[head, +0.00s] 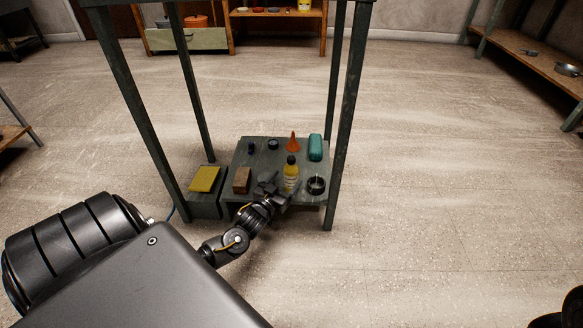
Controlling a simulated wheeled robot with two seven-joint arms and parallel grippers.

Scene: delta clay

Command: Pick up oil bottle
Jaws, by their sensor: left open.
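The oil bottle (290,176) is yellow with a dark cap and stands upright on the low shelf (237,157) of a dark green metal stand. My left gripper (272,188) is at the front of the shelf, just left of the bottle's lower part. Its jaws are open. I cannot tell whether a finger touches the bottle. My right gripper does not show.
Around the bottle are a dark ring-shaped item (316,184), a teal cylinder (315,147), an orange cone (293,142), a brown block (242,180) and a yellow pad (204,178). Stand legs (345,120) frame the shelf.

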